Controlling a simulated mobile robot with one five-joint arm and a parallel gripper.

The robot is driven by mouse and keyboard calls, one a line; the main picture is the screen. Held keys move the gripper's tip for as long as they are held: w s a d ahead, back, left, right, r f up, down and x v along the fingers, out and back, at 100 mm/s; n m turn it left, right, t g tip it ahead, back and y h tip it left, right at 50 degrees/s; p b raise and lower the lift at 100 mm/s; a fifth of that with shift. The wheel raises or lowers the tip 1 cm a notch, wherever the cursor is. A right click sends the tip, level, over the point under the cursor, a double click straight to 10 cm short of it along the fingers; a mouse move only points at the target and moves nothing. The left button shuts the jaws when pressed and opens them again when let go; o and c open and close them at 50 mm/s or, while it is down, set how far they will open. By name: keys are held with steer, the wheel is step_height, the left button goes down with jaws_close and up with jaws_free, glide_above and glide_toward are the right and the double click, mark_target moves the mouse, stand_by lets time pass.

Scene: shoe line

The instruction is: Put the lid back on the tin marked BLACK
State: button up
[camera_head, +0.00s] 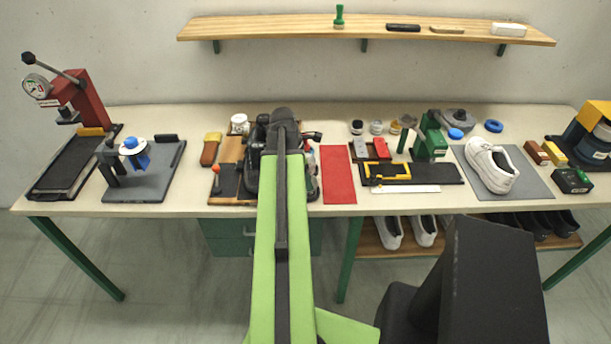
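Three small round tins stand in a row near the back middle of the bench: one with a dark top (357,127), one greyish (377,127) and one yellowish-brown (395,127). Their markings are too small to read, so I cannot tell which is marked BLACK. I cannot pick out its lid for certain. My green arm reaches forward over the bench, left of the tins. My gripper (283,150) is among dark parts at the arm's far end, largely hidden by the arm. Its fingers cannot be made out.
A red mat (338,174) lies right of my arm. Brushes and a wooden board (229,150) lie left of it. A green tool (430,136), blue discs (455,133) and a white shoe (491,165) are to the right. A shelf (280,28) runs above the bench.

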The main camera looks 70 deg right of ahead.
steer(key=o, duration=1.4)
steer(key=shift+o, duration=0.3)
steer(key=shift+o, duration=0.7)
steer(key=shift+r, duration=0.1)
step_height(320, 180, up, 7)
steer(key=p, duration=0.7)
